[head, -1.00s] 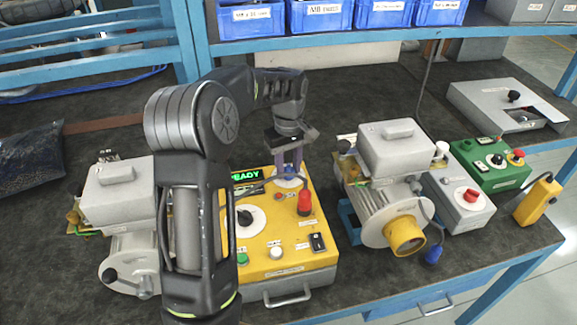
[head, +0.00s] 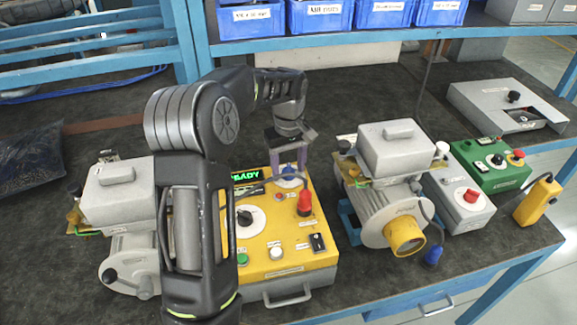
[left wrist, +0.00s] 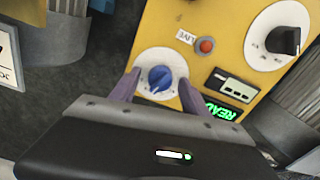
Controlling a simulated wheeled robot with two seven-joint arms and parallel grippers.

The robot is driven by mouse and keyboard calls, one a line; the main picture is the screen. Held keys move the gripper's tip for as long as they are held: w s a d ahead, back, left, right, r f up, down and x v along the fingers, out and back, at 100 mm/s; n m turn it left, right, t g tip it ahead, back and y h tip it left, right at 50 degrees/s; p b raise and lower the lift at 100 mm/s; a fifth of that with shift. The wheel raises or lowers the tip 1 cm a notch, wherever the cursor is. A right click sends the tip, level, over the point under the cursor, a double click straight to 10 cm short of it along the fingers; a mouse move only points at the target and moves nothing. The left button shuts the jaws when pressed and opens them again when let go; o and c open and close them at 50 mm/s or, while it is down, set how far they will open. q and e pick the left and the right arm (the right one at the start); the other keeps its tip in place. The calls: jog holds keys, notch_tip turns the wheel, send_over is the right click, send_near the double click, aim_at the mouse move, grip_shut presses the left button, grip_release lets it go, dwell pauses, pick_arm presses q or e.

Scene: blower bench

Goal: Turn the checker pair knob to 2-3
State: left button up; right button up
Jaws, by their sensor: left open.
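The yellow checker box (head: 282,255) stands on the bench with a lit green READY display (head: 246,175). Its blue knob (left wrist: 160,78) sits on a white round dial in the left wrist view. My left gripper (head: 289,172) is open above the far end of the box, its purple fingers on either side of the blue knob; I cannot tell whether they touch it. In the left wrist view the fingers (left wrist: 157,88) flank the dial's near edge. A black knob (left wrist: 283,41) on a larger white dial also shows. Dial markings are too small to read. My right gripper is not seen.
A red button (head: 304,203) rises from the box to the right of the knobs. Grey blower units stand left and right, the right one (head: 398,148) close to the box. A green box (head: 492,164) and a yellow pendant (head: 538,199) are farther right.

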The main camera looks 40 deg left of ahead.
aim_at(288, 167)
pick_arm(q)
jog(key=shift+r, duration=0.1)
notch_tip(288, 167, up, 8)
jog(key=shift+f+b, duration=0.15)
jog(key=shift+b, duration=0.25)
dwell(0.5)
